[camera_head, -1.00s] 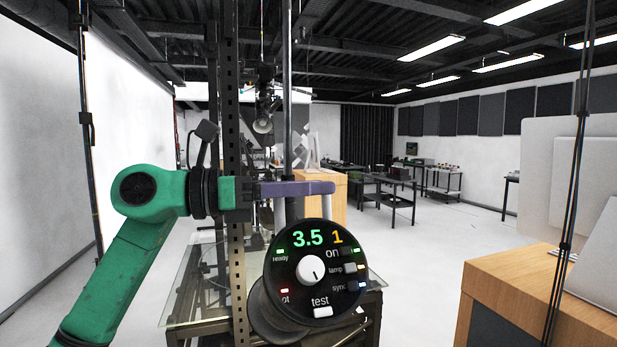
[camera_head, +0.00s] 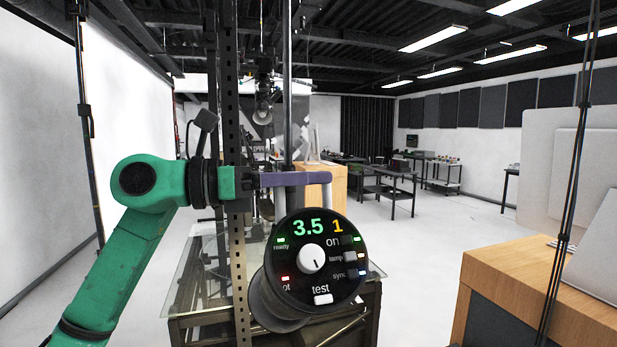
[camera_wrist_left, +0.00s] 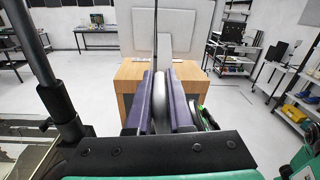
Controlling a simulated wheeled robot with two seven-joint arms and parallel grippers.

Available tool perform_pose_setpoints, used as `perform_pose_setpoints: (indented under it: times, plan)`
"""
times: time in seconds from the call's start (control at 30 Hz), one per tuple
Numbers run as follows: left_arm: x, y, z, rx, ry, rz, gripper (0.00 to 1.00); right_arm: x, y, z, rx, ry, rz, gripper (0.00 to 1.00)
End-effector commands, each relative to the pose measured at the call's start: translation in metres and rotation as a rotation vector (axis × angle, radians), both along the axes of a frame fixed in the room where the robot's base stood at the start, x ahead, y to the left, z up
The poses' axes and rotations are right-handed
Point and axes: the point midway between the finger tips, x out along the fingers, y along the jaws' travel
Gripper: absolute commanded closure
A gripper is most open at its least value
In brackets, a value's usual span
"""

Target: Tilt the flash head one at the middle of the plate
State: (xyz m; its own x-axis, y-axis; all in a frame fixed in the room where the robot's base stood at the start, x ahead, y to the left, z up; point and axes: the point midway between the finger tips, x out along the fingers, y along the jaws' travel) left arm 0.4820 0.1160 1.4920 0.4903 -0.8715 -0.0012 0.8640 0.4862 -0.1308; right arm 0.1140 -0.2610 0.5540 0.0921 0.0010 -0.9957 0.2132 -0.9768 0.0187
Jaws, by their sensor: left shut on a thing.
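The flash head (camera_head: 345,290) hangs in the middle of the head view. Its round black back panel faces me, with a white dial, a green "3.5", an orange "1" and small lit buttons. A pale grey handle (camera_head: 327,200) rises from its top. My left gripper (camera_head: 300,180) reaches in from the left, and its purple fingers are shut on the handle's top. In the left wrist view the gripper (camera_wrist_left: 158,112) has the grey handle (camera_wrist_left: 160,95) between its two fingers. The flash head's front is hidden behind its panel. My right gripper is not in view.
A perforated upright post (camera_head: 234,150) stands just left of the flash head, close by my left wrist. A glass-topped table (camera_head: 195,290) lies below. A wooden desk (camera_head: 490,275) with pale panels stands at the right. The white floor between is clear.

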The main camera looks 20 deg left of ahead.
Motion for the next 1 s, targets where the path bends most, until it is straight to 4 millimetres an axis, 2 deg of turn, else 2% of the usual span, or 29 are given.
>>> perform_pose_setpoints:
  times: [0.8,0.87,1.0]
  plan:
    - [0.000,0.001,0.001,-0.002,-0.007,0.003,1.00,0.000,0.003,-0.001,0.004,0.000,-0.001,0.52]
    - [-0.002,0.000,-0.003,0.005,-0.019,0.003,1.00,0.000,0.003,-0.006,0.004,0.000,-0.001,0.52]
    - [-0.013,-0.007,-0.027,0.061,-0.117,0.001,1.00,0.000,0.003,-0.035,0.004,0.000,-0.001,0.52]
